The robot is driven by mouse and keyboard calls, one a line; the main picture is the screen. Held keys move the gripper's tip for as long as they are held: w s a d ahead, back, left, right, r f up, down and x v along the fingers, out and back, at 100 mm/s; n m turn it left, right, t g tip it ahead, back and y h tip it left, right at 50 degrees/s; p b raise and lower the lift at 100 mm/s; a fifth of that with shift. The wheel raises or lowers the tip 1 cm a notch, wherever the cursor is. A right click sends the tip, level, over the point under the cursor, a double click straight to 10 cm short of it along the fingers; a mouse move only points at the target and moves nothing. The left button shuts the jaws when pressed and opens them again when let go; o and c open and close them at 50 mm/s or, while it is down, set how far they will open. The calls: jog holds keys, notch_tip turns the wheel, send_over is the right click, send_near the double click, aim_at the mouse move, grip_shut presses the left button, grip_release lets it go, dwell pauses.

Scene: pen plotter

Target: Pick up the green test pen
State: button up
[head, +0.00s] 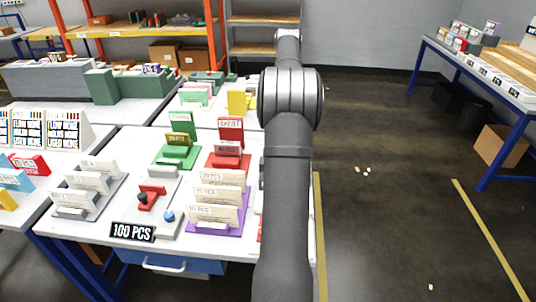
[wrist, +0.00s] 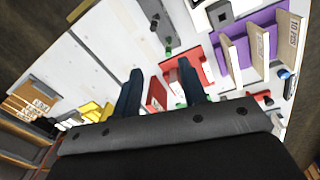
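I cannot clearly make out the green test pen in either view. Small green spots show in the wrist view: one near a grey strip with dark knobs (wrist: 160,28), others by the red stand (wrist: 174,68). They are too small to tell whether one is the pen.
In the head view the white bench holds a green stand (head: 178,155), a red stand (head: 228,161), a purple stand (head: 232,227), a grey card rack (head: 88,200) and a "100 PCS" sign (head: 132,232). A cardboard box (head: 500,146) sits at the right. The floor there is mostly clear.

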jog(key=w+a+f+n, duration=0.2)
jog(key=a+f+n, duration=0.1)
jog(key=a+f, duration=0.3)
jog(key=shift+g, duration=0.4)
jog(key=f, duration=1.1)
jog(key=shift+a+f, duration=0.2)
jog(key=shift+w+f, duration=0.15)
jog(key=shift+f, duration=1.3)
jog(key=shift+w+f, duration=0.15)
jog(key=shift+f, duration=1.3)
grip_shut()
